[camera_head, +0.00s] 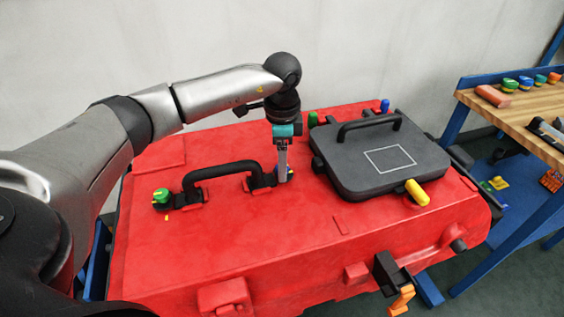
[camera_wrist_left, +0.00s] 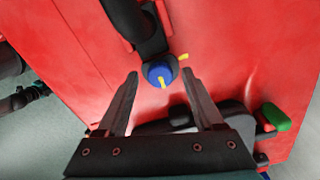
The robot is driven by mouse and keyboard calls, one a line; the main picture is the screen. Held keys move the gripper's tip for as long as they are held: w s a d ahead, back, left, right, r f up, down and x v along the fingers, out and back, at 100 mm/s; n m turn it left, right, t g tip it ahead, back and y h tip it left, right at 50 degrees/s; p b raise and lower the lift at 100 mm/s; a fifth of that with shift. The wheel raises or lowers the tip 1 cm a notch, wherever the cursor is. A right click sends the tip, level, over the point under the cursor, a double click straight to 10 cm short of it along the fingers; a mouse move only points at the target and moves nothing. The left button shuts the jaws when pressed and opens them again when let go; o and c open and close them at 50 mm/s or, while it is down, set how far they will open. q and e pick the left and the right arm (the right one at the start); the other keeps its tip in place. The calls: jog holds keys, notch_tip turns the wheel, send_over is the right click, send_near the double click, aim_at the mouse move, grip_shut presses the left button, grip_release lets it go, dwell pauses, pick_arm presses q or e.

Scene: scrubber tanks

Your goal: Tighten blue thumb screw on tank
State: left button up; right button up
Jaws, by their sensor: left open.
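The blue thumb screw (camera_wrist_left: 159,74) with a yellow pointer sits on the red tank (camera_head: 270,230) at one end of a black handle (camera_head: 220,171). In the head view only a bit of this blue screw (camera_head: 291,170) shows beside my left fingers. My left gripper (camera_head: 284,179) points down at it. In the left wrist view its two fingers (camera_wrist_left: 160,80) are spread, with the screw between the tips and a gap on each side. I cannot tell whether the tips are level with the screw. My right gripper is in neither view.
A dark grey lid (camera_head: 375,178) with a handle lies right of my left gripper, with a yellow grip (camera_head: 417,192) at its front. A green knob (camera_head: 161,196) stands at the handle's left end. Another blue knob (camera_head: 385,105) stands behind the lid. A wooden bench (camera_head: 510,118) is at right.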

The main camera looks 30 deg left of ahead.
pick_arm(q)
jog(key=shift+c, duration=0.2)
grip_shut()
dwell(0.4)
